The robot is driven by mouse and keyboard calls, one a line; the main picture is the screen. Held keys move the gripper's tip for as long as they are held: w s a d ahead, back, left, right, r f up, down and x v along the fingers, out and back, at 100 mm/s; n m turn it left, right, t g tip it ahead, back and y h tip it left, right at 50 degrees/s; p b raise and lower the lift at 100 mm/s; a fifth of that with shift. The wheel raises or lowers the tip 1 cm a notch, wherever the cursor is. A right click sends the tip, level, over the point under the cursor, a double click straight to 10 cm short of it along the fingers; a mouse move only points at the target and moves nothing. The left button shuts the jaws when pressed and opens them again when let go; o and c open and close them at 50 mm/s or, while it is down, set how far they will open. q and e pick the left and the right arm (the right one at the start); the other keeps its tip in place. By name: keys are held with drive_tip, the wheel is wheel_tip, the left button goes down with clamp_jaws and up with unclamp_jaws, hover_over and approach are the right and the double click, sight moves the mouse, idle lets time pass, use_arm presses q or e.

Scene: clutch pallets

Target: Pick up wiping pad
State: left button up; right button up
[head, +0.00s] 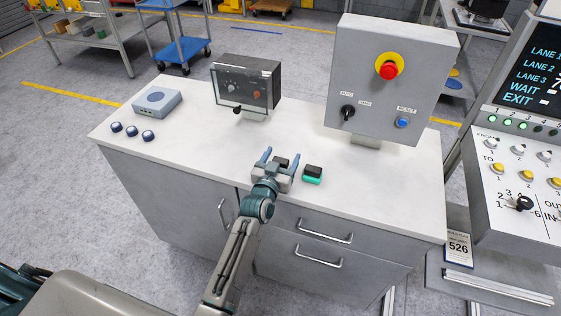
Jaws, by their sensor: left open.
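A small block with a black top and a green lower part, which looks like the wiping pad (312,175), lies on the white worktop (200,135) near its front edge. My left gripper (281,157) is just left of this block, with its two blue fingers spread apart and pointing toward the back of the worktop. The block is outside the fingers, beside the right one. A small dark shape shows between the fingers; I cannot tell whether it is part of the gripper. My right gripper is not in view.
A grey control box (385,75) with a red button stands at the back right. A dark clear-fronted box (245,85) stands at the back middle. A grey-blue device (157,102) and three dark blue knobs (132,131) are at left. The worktop's left middle is clear.

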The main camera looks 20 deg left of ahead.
use_arm(q)
drive_tip(key=shift+w, duration=0.25)
drive_tip(key=shift+c, duration=0.4)
drive_tip(key=c, duration=1)
drive_tip(key=shift+r, duration=0.15)
